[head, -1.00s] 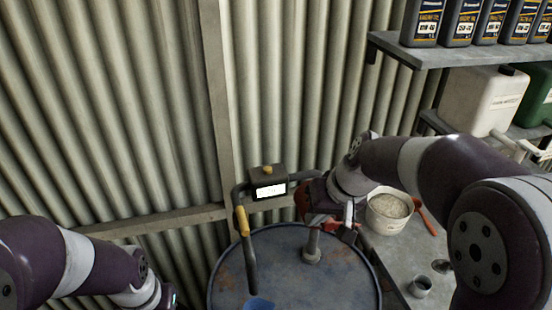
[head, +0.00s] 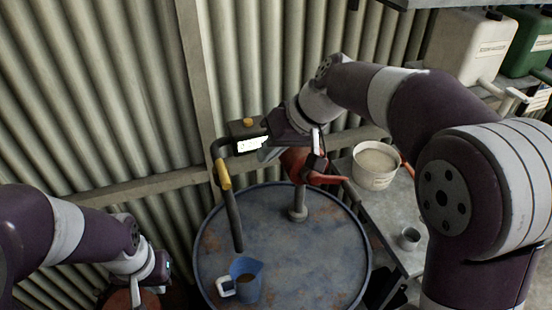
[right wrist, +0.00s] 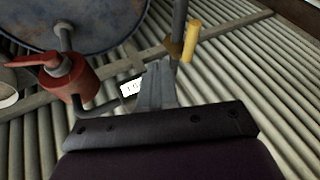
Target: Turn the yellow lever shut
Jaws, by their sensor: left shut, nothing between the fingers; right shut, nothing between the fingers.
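The yellow lever (head: 223,174) sits on the dark spout pipe (head: 236,225), beside the meter box (head: 246,137). In the right wrist view the lever (right wrist: 192,40) stands to the upper right of my fingertips, apart from them. My right gripper (head: 265,153) is shut and empty, in front of the meter box and right of the lever. Its closed fingers (right wrist: 157,75) show in the right wrist view, in front of the white display. My left gripper (head: 152,285) is low at the left, away from the lever; its fingers are hardly visible.
The red pump (head: 300,164) stands on the blue drum (head: 310,260), close to my right gripper. A blue jug (head: 250,268) stands on the drum below the spout. A white bucket (head: 374,168) and a small cup (head: 410,237) are on the bench at right. Corrugated wall stands behind.

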